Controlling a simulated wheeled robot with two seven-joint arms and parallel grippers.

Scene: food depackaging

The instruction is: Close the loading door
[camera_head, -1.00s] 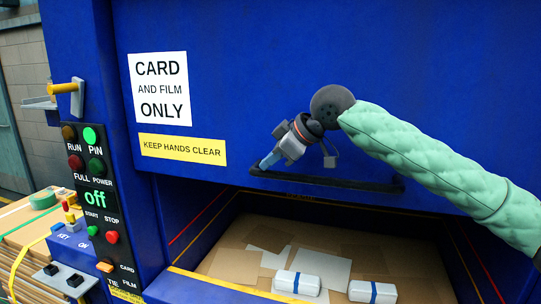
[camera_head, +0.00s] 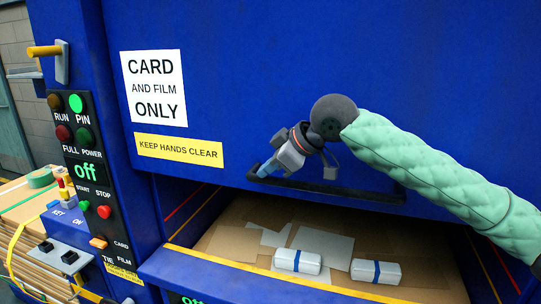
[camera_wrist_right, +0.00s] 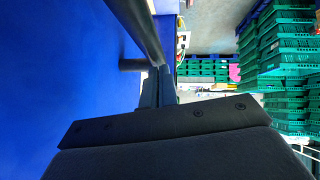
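The loading door (camera_head: 330,70) is a large blue panel with a white "CARD AND FILM ONLY" sign (camera_head: 153,88). It is partly lowered, with a gap beneath it. Its dark bar handle (camera_head: 370,195) runs along the lower edge. My right gripper (camera_head: 262,171) is at the left end of the handle, its fingers close together on the bar. In the right wrist view the handle (camera_wrist_right: 140,30) runs down to the fingers (camera_wrist_right: 158,85), which partly hide the grip. My left gripper is not in view.
The open chamber holds card sheets (camera_head: 323,243) and two white packs with blue bands (camera_head: 297,262) (camera_head: 376,271). A blue sill with a yellow edge (camera_head: 270,266) lies in front. A control panel (camera_head: 85,160) is at left. Green crates (camera_wrist_right: 285,70) show in the wrist view.

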